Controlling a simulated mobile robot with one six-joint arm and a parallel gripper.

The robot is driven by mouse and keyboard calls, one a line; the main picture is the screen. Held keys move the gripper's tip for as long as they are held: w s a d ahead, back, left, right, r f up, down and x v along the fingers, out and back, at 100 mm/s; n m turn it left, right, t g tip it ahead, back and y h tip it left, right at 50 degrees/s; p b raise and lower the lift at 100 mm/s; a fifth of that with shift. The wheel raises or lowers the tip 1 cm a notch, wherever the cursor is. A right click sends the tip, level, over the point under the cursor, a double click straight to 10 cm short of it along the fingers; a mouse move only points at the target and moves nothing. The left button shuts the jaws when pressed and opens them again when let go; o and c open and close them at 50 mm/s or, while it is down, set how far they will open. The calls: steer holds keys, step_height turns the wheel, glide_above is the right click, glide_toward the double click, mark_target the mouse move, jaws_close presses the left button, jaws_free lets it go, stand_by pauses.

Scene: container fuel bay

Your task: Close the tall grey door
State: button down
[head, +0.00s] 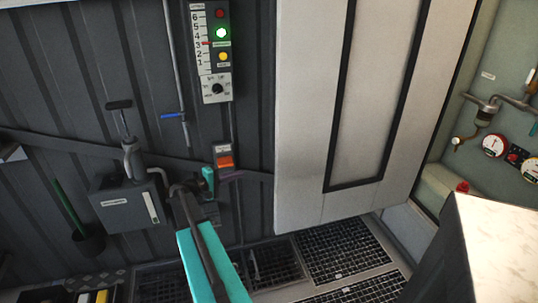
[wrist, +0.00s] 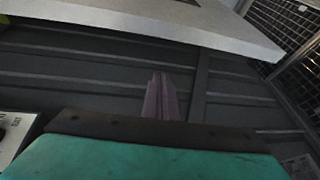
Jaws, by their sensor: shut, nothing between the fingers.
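The tall grey door (head: 310,110) is a light grey panel with a dark-framed inset, right of centre in the head view. It stands open in front of the dark ribbed wall, with the bay's fittings visible to its right. My gripper (head: 234,176) is left of the door's lower left edge, small and partly hidden by my arm. In the wrist view the purple fingers of my gripper (wrist: 160,95) are together and empty. The door also crosses the top of that view (wrist: 150,30), beyond the fingertips, with a visible gap in the picture.
A control panel (head: 211,55) with a lit green lamp and an orange switch box (head: 224,157) are on the wall. A grey pump box (head: 125,200) is at left. Gauges (head: 494,146) show at right. A pale-topped block (head: 500,240) stands at lower right. Floor grating (head: 340,250) lies below the door.

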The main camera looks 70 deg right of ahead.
steer(key=s+d+r+m+g+h, duration=0.1)
steer(key=s+d+r, duration=0.1)
steer(key=d+r, duration=0.2)
step_height(320, 180, up, 3)
steer(key=shift+s+d+r, duration=0.1)
steer(key=shift+s+d, duration=0.1)
steer(key=shift+d, duration=0.2)
steer(key=shift+d, duration=0.1)
steer(key=p+x, duration=0.2)
steer(key=x, duration=0.8)
steer(key=shift+s+a+r+p, duration=0.1)
steer(key=shift+s+a+p, duration=0.2)
steer(key=shift+s+a, duration=0.45)
steer(key=shift+s+a+r+p, duration=0.1)
steer(key=shift+s+a+p, duration=0.15)
steer(key=shift+s+a, duration=0.55)
steer(key=shift+w+a, duration=0.15)
steer(key=shift+w, duration=0.05)
